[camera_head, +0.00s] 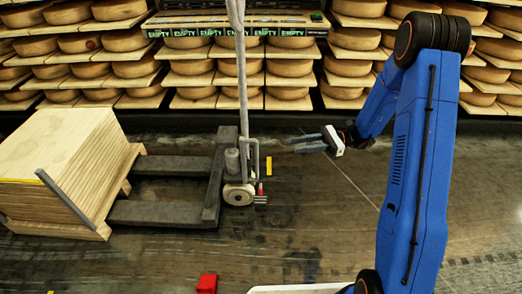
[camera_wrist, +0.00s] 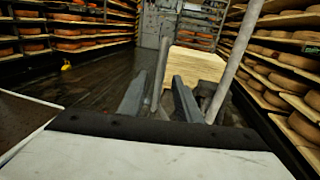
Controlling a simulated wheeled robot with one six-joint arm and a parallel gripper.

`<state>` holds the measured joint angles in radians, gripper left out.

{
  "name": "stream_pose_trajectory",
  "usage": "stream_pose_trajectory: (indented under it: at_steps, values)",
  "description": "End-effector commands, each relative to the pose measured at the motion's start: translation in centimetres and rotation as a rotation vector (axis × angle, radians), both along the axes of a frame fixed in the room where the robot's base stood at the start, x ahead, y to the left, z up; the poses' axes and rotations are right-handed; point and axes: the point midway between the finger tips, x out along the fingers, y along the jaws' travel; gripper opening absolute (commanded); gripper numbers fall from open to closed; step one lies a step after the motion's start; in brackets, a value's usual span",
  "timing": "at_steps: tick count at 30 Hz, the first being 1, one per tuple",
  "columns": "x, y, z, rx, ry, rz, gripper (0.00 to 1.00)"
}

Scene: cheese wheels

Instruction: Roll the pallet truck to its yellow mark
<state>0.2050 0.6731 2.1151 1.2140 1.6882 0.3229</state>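The grey pallet truck (camera_head: 213,185) stands left of centre in the head view, its forks reaching left under a pallet stacked with pale boards (camera_head: 65,150). Its tall grey handle (camera_head: 241,80) rises nearly upright; a pole in the wrist view (camera_wrist: 238,60) looks like it. My gripper (camera_head: 303,144) is right of the truck, pointing left, apart from the handle. In the wrist view its two fingers (camera_wrist: 158,92) are spread, with a shorter grey bar (camera_wrist: 160,75) seen between them, apparently beyond. A small yellow strip (camera_head: 269,165) shows just right of the truck; I cannot tell whether it is the mark.
Shelves of cheese wheels (camera_head: 190,67) line the back wall. A red block (camera_head: 207,283) lies on the floor at the front. A small yellow object (camera_wrist: 66,65) sits on the floor at left in the wrist view. The dark floor in front of the truck is mostly clear.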

Motion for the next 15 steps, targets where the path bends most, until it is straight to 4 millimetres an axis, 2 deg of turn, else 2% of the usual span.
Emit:
stream_pose_trajectory:
  at_steps: [7,15]
  values:
    - [0.1,1.1,-0.3,0.01,0.011,-0.007,0.31]
    - [-0.7,5.4,-0.3,0.009,0.01,-0.005,0.31]
